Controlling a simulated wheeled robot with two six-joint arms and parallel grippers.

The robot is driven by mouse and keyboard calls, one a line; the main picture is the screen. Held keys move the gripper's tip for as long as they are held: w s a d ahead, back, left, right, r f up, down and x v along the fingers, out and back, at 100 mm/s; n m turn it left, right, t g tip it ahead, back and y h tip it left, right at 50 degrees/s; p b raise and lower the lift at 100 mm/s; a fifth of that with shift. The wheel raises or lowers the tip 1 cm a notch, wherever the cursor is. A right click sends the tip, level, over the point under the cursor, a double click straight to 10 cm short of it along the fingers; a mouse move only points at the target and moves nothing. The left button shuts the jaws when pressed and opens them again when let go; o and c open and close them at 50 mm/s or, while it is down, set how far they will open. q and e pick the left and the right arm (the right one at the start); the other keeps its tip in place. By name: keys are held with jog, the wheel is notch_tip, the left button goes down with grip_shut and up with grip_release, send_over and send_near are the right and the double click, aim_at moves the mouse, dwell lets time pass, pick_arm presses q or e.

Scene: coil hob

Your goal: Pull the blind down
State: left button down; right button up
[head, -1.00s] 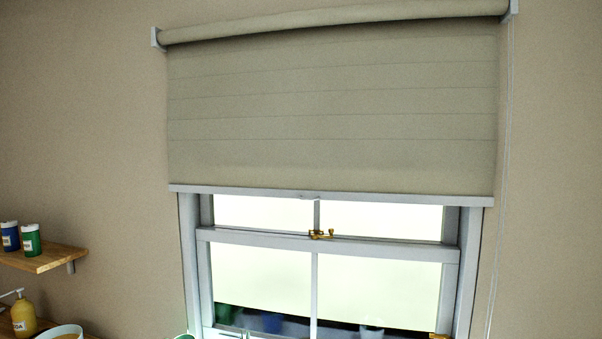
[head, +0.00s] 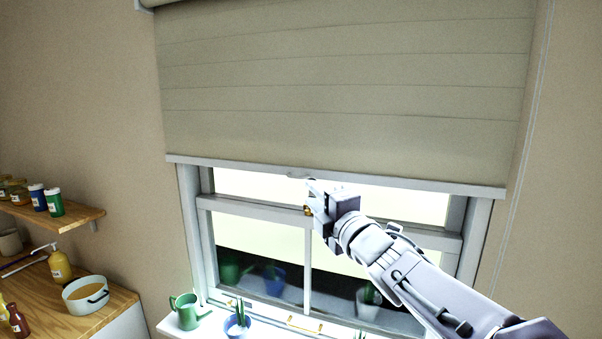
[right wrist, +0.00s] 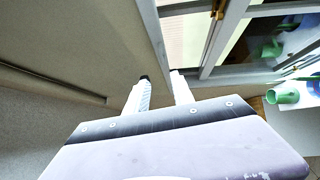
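The beige roller blind (head: 340,85) covers the upper part of the window, and its pale bottom bar (head: 420,186) hangs above the window's middle rail. A small tab (head: 298,176) shows at the middle of the bar. My right gripper (head: 311,187) is just below the bar, by the tab. In the right wrist view its two fingers (right wrist: 160,88) stand apart, with the end of the visible bar (right wrist: 152,38) in line with the gap between them. I cannot tell whether they touch it. My left gripper is out of view.
A brass window latch (head: 307,210) is partly hidden behind my right gripper. A green watering can (head: 187,311) and a potted plant (head: 236,324) stand on the sill below. Shelves with jars (head: 54,203) and a counter with a pot (head: 86,295) are at the left. A cord hangs at the right.

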aim_at(293, 177)
jog(key=p+x, duration=0.1)
jog(key=x, duration=0.2)
jog(key=p+x, duration=0.2)
jog(key=x, duration=0.1)
jog(key=d+p+x, duration=0.1)
jog(key=x, duration=0.1)
jog(key=shift+w+a+f, duration=0.1)
jog(key=shift+w+a, duration=0.05)
jog(key=shift+w, duration=0.45)
jog(key=shift+a, duration=0.6)
jog(key=shift+w+d+f, duration=0.1)
jog(key=shift+d, duration=0.15)
grip_shut()
